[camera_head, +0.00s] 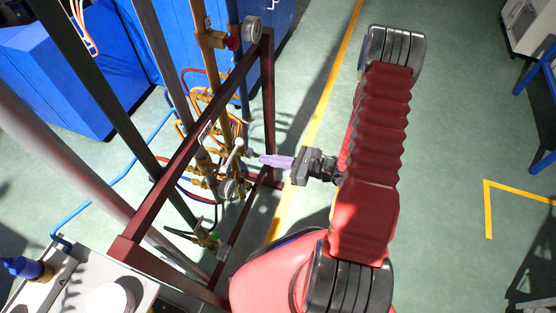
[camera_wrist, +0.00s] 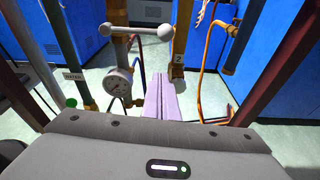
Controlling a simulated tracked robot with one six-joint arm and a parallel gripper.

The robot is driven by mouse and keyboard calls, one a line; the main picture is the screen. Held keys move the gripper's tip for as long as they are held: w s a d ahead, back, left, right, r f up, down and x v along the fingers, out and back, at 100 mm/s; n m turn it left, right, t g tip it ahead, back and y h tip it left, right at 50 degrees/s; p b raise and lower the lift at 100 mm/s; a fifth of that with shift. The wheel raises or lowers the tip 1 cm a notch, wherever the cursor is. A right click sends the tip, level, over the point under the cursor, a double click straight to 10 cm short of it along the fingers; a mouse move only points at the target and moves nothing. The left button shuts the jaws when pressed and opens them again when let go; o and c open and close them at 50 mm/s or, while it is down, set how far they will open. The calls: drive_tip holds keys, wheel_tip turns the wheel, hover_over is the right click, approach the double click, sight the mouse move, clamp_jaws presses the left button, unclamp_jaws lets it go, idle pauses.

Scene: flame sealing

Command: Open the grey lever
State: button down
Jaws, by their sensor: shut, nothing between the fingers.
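The grey lever (camera_wrist: 138,31) is a light grey bar with a round knob at each end, on a stem above a dial gauge (camera_wrist: 117,82) in the wrist view. It also shows in the head view as a small pale handle (camera_head: 234,153) among the brass pipes. My gripper (camera_head: 262,160) has purple fingers that are shut and empty. They point left at the pipework, near the lever's right side. In the wrist view the fingers (camera_wrist: 166,82) lie below the lever's right knob. I cannot tell whether they touch the lever.
A dark red metal frame (camera_head: 267,85) surrounds the pipes and valves. Another gauge (camera_head: 251,29) sits higher up. Blue cabinets (camera_head: 68,75) stand behind. A green knob (camera_wrist: 71,102) is left of the dial in the wrist view.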

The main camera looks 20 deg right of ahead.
sight(233, 154)
drive_tip(key=w+a+r, duration=0.2)
drive_tip(key=w+a, duration=0.2)
drive_tip(key=shift+w+r, duration=0.25)
drive_tip(key=shift+r, duration=0.05)
idle(0.4)
idle(0.3)
drive_tip(key=shift+d+r, duration=0.1)
drive_tip(key=shift+r, duration=0.1)
